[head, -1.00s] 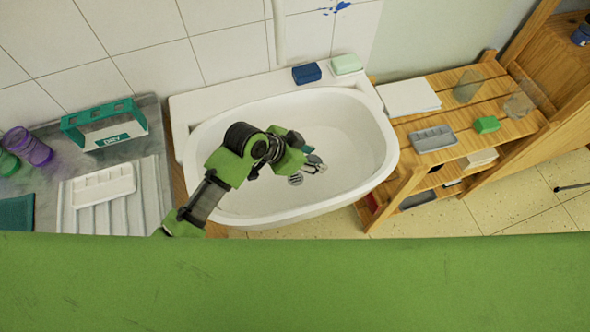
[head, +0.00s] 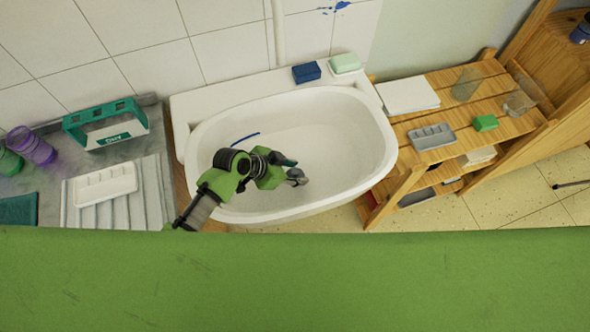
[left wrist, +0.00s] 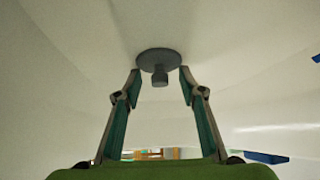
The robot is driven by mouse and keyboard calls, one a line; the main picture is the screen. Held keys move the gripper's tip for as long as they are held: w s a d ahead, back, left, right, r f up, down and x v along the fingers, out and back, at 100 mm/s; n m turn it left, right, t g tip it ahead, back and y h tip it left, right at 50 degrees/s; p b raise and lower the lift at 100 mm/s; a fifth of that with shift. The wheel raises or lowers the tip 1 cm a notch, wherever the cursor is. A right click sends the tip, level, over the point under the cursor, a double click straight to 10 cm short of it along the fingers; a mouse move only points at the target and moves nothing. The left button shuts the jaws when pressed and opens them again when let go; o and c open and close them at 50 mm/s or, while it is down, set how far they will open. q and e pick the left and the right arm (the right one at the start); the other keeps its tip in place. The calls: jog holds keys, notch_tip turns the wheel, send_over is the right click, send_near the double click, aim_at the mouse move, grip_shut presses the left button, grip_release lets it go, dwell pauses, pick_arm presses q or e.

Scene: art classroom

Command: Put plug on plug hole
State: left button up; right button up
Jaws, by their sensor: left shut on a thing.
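The plug (left wrist: 158,61) is a grey disc with a short stub at its middle. In the left wrist view the two fingers of my left gripper (left wrist: 159,74) reach either side of the disc, with their tips at its rim. In the head view my left gripper (head: 292,171) is low inside the white sink (head: 345,130), and a grey round piece (head: 298,178) shows at its fingertips. The plug hole is hidden, and I cannot tell whether the plug touches the sink floor. My right gripper is not in view.
A blue sponge (head: 306,72) and a pale green bar (head: 346,63) lie on the sink's back ledge. A thin blue curved mark (head: 245,139) shows in the basin. A wooden shelf (head: 455,90) stands at the right; a grey counter (head: 153,150) is at the left.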

pick_arm(q)
jog(key=shift+f, duration=0.15)
jog(key=o, duration=1)
jog(key=shift+o, duration=0.2)
jog(key=shift+a+r, duration=0.1)
jog(key=shift+r, duration=0.15)
jog(key=v, duration=1.1)
jog(key=shift+s+a+r, duration=0.2)
jog(key=shift+s+r, duration=0.05)
jog(key=shift+r, duration=0.05)
